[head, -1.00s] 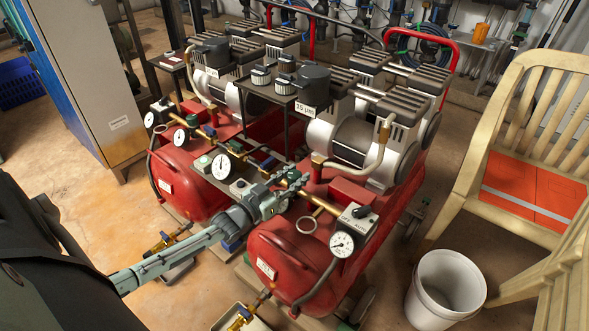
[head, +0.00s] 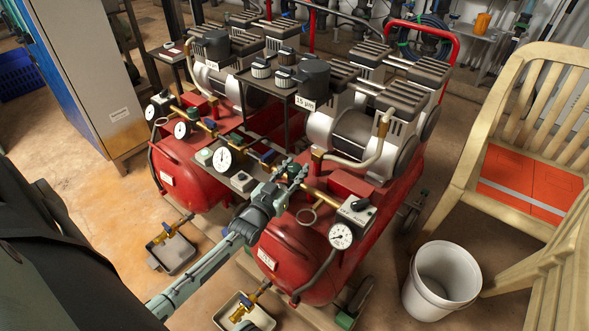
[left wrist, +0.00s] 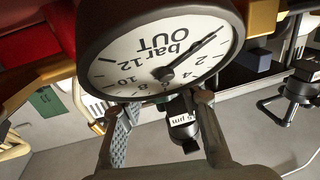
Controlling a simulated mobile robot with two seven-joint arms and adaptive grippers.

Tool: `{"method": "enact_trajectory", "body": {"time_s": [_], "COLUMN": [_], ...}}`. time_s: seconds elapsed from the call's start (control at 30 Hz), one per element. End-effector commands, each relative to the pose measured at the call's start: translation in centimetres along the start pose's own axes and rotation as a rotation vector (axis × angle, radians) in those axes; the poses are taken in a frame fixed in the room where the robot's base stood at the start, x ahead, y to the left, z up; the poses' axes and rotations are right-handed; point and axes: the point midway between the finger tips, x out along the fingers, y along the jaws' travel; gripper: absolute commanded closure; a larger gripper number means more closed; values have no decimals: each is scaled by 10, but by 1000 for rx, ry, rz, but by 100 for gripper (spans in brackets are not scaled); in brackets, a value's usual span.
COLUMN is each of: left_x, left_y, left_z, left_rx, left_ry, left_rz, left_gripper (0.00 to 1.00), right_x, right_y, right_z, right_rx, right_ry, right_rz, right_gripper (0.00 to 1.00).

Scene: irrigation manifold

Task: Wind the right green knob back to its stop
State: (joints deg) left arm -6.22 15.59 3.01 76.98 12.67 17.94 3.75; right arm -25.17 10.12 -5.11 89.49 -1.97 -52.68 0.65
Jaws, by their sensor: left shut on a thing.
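My left gripper (head: 291,171) reaches in over the right red tank to the brass pipe line. It is shut on the right green knob, which its fingers mostly cover in the head view. In the left wrist view both fingers (left wrist: 158,108) run up behind a round gauge marked OUT, bar (left wrist: 165,55). The gauge hides the fingertips and the knob. My right gripper is not in view.
The right red tank (head: 290,250) carries a pressure gauge (head: 341,236) close to the right of my arm. Another gauge (head: 222,159) stands left of my gripper. A white bucket (head: 443,280) and a wooden chair (head: 470,205) stand on the right.

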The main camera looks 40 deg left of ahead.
Motion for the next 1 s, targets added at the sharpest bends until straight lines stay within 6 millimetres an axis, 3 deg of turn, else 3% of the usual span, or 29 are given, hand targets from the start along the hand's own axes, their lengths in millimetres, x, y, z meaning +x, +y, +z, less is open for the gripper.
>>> {"method": "enact_trajectory", "body": {"time_s": [0.03,0.2,0.57,1.0], "left_x": [-1,0,-6,-92], "left_y": [0,0,0,0], "left_z": [1,0,1,2], "left_rx": [0,0,-1,-1], "left_ry": [-1,-1,-1,-4], "left_rz": [0,0,0,1], "left_gripper": [62,44,44,44], "right_x": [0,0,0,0], "right_y": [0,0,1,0], "right_z": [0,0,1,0], "right_rx": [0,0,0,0], "right_ry": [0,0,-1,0], "right_rz": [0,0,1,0], "right_gripper": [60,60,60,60]}}
